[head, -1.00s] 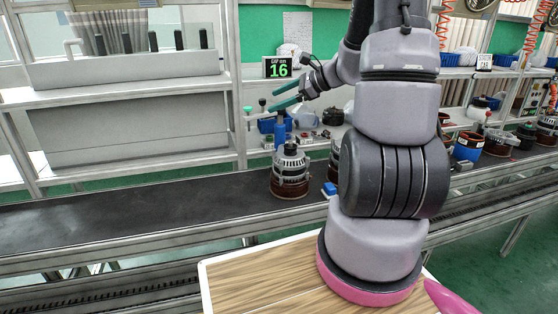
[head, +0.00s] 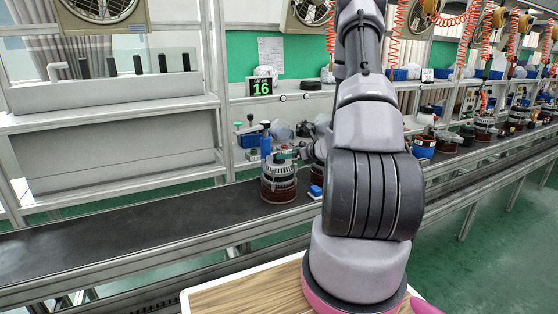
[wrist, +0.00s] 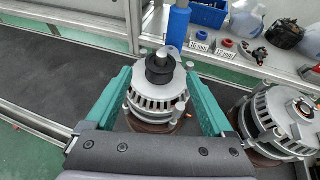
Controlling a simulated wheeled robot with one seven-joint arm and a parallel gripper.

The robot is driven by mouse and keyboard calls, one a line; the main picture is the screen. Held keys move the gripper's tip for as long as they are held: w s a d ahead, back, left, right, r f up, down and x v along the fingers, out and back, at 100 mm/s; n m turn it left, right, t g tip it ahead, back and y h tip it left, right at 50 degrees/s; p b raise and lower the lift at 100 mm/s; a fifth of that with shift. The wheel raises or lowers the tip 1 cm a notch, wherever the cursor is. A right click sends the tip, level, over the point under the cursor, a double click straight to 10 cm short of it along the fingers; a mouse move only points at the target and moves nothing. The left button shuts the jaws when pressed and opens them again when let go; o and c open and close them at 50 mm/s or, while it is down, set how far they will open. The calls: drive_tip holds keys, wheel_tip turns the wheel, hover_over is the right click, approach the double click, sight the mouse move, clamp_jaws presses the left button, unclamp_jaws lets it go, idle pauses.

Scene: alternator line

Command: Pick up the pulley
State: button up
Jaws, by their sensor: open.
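The black pulley (wrist: 160,68) sits on top of an upright silver alternator (wrist: 160,98) in the wrist view. A metal shaft tip shows above it. In the head view the alternator (head: 279,183) stands on the dark conveyor, and its top is partly covered by my gripper. My gripper (wrist: 160,78) is open, with one teal finger on the left and one on the right of the alternator's upper part. The pulley lies between and slightly beyond the fingers in the picture. I cannot tell whether a finger touches the housing. Nothing is held.
A second alternator (wrist: 278,120) stands close on the right. A blue bottle (wrist: 178,25) and shelf items, including labels and small red and blue parts, are behind. The conveyor (head: 120,229) is clear to the left. A small blue block (head: 315,191) lies beside the alternator.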

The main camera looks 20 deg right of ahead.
drive_tip(key=x, duration=0.5)
drive_tip(key=shift+w+a+f, duration=0.1)
drive_tip(key=shift+f, duration=0.15)
drive_tip(key=c, duration=1.4)
drive_tip(key=shift+r, duration=0.2)
